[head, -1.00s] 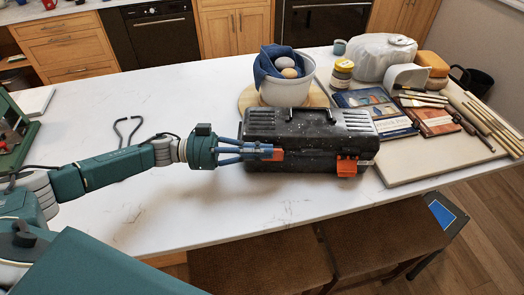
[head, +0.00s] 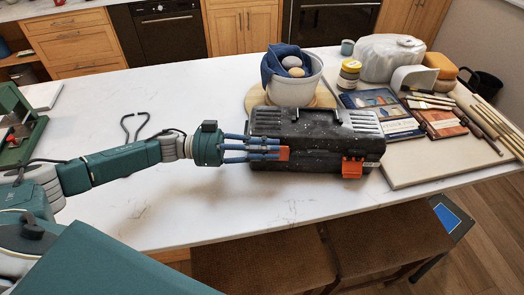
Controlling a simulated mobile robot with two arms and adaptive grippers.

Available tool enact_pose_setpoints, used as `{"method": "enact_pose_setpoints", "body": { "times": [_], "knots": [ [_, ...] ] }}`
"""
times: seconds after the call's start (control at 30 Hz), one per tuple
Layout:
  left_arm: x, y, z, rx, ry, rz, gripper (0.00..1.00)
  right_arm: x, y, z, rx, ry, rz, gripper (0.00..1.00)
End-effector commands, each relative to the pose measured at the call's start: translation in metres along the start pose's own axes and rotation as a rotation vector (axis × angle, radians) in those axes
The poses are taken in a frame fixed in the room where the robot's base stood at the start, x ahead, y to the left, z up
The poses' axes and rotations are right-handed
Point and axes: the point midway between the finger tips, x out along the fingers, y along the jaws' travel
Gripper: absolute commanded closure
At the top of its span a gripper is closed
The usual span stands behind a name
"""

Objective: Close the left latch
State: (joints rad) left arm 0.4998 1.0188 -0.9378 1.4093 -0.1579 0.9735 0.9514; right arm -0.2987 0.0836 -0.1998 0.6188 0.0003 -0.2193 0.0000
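A black, speckled toolbox (head: 318,152) stands on the white counter with its lid down. Its left latch (head: 284,153) is orange and partly hidden behind my gripper's fingers. The right latch (head: 352,167) is orange and hangs on the front face. My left gripper (head: 279,149) reaches in from the left, with its blue fingers at the left latch. The fingers look spread apart, and I cannot tell whether they touch the latch. My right gripper is not in view.
A grey pot (head: 292,92) with a blue cloth and round items stands behind the toolbox. Books (head: 380,112), brushes and wooden tools lie on a board (head: 410,172) to the right. Stools (head: 270,262) stand below the front edge. The counter in front of the toolbox is clear.

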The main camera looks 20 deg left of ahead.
Motion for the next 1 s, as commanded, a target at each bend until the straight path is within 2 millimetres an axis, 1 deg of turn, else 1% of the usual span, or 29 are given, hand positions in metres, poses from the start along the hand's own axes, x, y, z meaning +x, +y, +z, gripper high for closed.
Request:
{"method": "enact_pose_setpoints", "body": {
  "times": [0.13,0.27,0.6,1.0],
  "knots": [
    [0.0,0.006,0.005,0.065,-0.002,0.002,0.77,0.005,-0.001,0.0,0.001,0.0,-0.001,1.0],
    [0.0,0.014,0.009,0.207,-0.003,0.003,0.77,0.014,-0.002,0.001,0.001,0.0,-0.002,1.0],
    [0.0,0.035,0.028,0.699,-0.002,0.003,0.77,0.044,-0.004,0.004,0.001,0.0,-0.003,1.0],
    [0.0,0.045,0.057,1.282,-0.001,0.002,0.77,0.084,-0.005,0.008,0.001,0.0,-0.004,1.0]
  ]
}}
